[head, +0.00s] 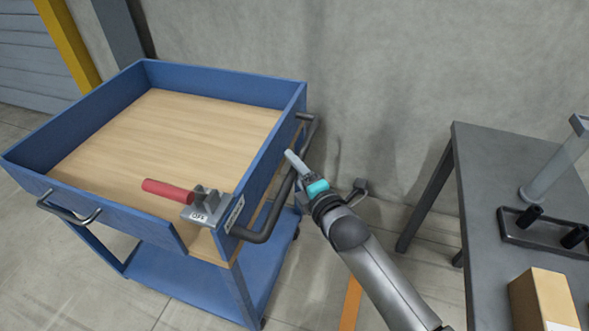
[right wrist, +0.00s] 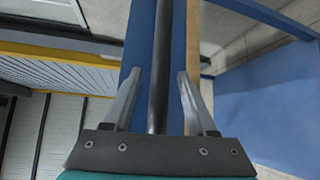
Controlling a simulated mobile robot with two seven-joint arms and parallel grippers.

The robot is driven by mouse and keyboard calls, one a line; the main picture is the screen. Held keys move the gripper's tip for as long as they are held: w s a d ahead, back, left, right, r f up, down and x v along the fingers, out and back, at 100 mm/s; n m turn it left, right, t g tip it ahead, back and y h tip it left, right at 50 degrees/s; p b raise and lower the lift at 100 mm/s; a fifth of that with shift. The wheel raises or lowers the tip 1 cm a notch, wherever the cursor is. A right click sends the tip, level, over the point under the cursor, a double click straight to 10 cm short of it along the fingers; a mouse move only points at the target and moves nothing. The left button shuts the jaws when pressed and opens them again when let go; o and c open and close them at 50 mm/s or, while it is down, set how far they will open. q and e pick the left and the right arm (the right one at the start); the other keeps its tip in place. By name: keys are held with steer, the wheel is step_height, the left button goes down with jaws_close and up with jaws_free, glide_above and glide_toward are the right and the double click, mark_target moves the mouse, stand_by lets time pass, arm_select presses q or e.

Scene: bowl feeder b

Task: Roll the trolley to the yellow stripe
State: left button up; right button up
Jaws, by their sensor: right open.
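The blue trolley (head: 215,92) stands at the left in the head view, with a wood-floored top tray and a lower blue shelf. A dark push bar (head: 274,218) runs along its right side. My right gripper (head: 293,160) is at this bar, its arm reaching in from the lower right. In the right wrist view the bar (right wrist: 161,50) passes between the two open fingers (right wrist: 158,85), with gaps visible on both sides. An orange-yellow stripe (head: 351,302) shows on the floor right of the trolley, partly hidden by my right arm. My left gripper is not in view.
A red handle (head: 167,190) with a grey bracket lies at the tray's front corner. A grey table (head: 480,170) stands at the right, with a black holder (head: 513,233) and a cardboard box (head: 543,300). A wall is behind. Floor shows between trolley and table.

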steer(key=shift+w+a, duration=0.1)
steer(key=shift+c, duration=0.4)
jaws_close()
stand_by(1.1)
